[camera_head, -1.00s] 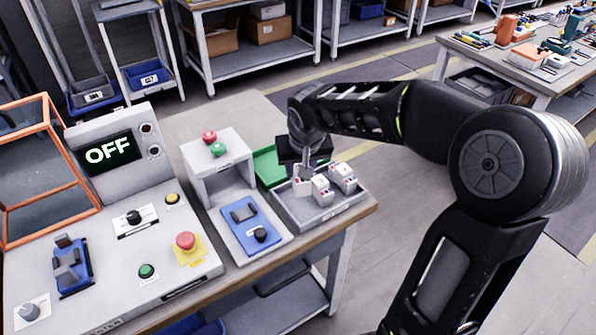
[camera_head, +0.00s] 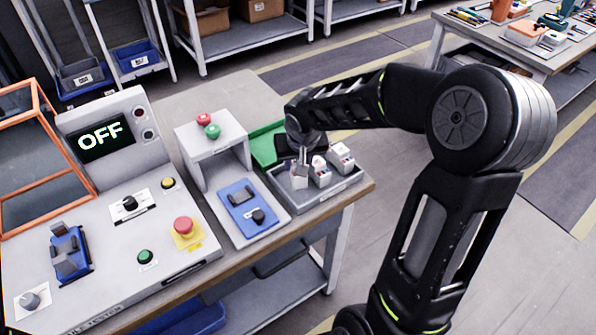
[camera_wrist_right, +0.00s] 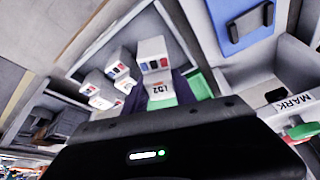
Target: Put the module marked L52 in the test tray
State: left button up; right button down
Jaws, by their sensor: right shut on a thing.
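My right gripper (camera_head: 301,158) points down over the grey tray (camera_head: 322,197) and is shut on a white module (camera_head: 299,180) at the tray's left end. My left gripper is not in view.
A green tray (camera_head: 264,146) lies behind the grey one. Left of them are a grey stand (camera_head: 207,145) with red and green buttons, a blue fixture (camera_head: 240,207), and a tester whose screen (camera_head: 101,137) reads OFF. The table's right edge is close to the grey tray.

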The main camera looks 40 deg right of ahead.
jog(key=shift+f, duration=1.8)
jog(key=shift+f, duration=0.15)
jog(key=c, duration=1.3)
grip_release()
jog(key=shift+r, duration=0.3)
jog(key=v, duration=1.1)
jog(key=shift+s+a+r, duration=0.15)
jog(key=shift+s+r, duration=0.15)
